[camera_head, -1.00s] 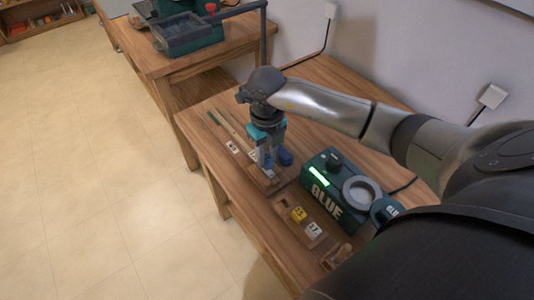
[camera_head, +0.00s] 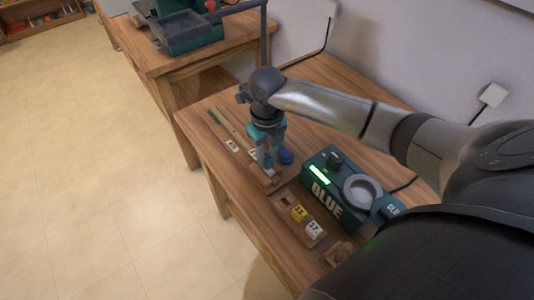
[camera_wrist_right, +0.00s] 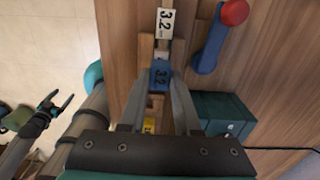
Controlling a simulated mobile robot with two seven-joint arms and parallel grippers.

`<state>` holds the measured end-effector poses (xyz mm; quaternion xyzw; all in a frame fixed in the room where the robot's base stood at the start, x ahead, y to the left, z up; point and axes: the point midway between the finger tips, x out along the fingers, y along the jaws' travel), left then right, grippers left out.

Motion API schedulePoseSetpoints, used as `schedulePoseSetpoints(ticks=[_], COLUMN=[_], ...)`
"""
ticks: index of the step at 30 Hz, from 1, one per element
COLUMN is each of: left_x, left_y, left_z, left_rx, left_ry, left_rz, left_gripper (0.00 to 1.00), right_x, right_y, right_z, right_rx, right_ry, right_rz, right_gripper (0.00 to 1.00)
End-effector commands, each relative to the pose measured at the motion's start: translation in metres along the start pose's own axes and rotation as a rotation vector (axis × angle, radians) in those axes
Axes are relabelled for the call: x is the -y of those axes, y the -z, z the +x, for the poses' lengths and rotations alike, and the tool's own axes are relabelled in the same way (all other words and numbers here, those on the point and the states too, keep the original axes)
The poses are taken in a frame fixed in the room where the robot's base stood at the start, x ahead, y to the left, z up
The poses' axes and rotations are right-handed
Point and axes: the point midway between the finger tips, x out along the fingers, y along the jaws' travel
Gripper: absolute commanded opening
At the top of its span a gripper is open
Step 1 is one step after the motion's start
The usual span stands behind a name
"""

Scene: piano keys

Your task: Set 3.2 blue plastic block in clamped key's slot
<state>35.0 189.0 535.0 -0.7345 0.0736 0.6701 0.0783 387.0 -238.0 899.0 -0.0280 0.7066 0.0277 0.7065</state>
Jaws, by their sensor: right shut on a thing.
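My right gripper (camera_head: 268,166) is shut on a blue block marked 3.2 (camera_wrist_right: 160,75), with one finger on each side of it. The block is just in front of the white 3.2 mm tag (camera_wrist_right: 166,22) on a wooden key, over the wood in the right wrist view. The slot is hidden under the block and fingers; I cannot tell whether the block touches the wood. A blue clamp lever with a red ball end (camera_wrist_right: 208,48) lies right of the key. My left gripper (camera_wrist_right: 58,103) shows small at the lower left; its opening is unclear.
A wooden tray holds a yellow block (camera_head: 299,213) and a white block (camera_head: 314,229). The green glue machine (camera_head: 340,187) stands close to the right of the gripper. Other key sticks (camera_head: 223,131) lie to its left, near the table edge.

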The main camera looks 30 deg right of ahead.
Motion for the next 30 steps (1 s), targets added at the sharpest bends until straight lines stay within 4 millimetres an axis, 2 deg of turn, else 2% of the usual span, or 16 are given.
schedulePoseSetpoints(ticks=[30], left_x=[-0.0003], left_y=[-0.0004], left_z=[0.006], left_rx=[-0.001], left_ry=[0.0], left_rz=[0.0], left_gripper=[0.84], right_x=[0.0004], right_y=[-0.0001], right_z=[0.0078], right_rx=[0.0], right_ry=[0.0], right_rz=[0.0], right_gripper=[0.0])
